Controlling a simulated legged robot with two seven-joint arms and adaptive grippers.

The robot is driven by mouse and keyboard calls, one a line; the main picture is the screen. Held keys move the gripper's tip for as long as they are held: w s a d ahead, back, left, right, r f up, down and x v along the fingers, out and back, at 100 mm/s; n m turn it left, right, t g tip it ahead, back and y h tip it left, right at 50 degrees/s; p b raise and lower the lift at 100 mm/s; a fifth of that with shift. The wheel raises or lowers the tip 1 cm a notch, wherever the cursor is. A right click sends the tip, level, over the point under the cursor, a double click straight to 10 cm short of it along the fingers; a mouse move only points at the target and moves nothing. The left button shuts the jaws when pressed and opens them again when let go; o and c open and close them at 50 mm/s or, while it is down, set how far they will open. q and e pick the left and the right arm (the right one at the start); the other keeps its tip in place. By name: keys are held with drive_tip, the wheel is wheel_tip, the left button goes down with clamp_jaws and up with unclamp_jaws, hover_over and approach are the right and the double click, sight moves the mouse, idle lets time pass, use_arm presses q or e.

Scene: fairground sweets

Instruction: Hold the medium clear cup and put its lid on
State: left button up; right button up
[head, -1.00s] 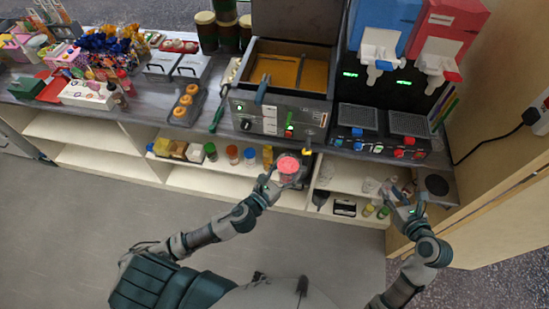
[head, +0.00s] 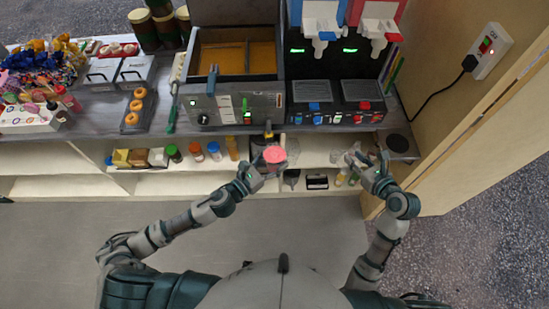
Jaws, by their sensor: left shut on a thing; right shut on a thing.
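The medium clear cup (head: 274,155) shows a pink-red fill from above, in front of the counter. My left gripper (head: 262,168) is shut on the cup at its left and front side. The cup looks roughly upright. My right gripper (head: 367,162) is to the right of the cup, well apart from it, near the counter's right end. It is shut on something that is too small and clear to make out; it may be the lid. I cannot see a lid on the cup.
Behind the cup stands a fryer (head: 235,105). A slush machine (head: 335,100) with blue and red tanks is at its right. The open shelf (head: 75,185) below holds several bottles. A wooden panel (head: 440,110) bounds the right side. The floor in front is clear.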

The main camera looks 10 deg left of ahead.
drive_tip(key=shift+d, duration=0.1)
idle(0.3)
drive_tip(key=s+a+r+n+g+y, duration=0.1)
drive_tip(key=a+r+n+g+y, duration=0.15)
drive_tip(key=a+r, duration=0.4)
drive_tip(key=a+r+n+g+y, duration=0.2)
drive_tip(key=a+r+n+g, duration=0.1)
drive_tip(key=a, duration=0.6)
drive_tip(key=s+a+r+n+g+y, duration=0.1)
drive_tip(key=a+r+n+g+y, duration=0.2)
drive_tip(key=a, duration=0.5)
drive_tip(key=shift+n+h, duration=0.25)
drive_tip(key=shift+h, duration=0.3)
wheel_tip(320, 180, down, 5)
drive_tip(key=shift+w+d, duration=0.1)
drive_tip(key=shift+d, duration=0.2)
drive_tip(key=shift+f, duration=0.1)
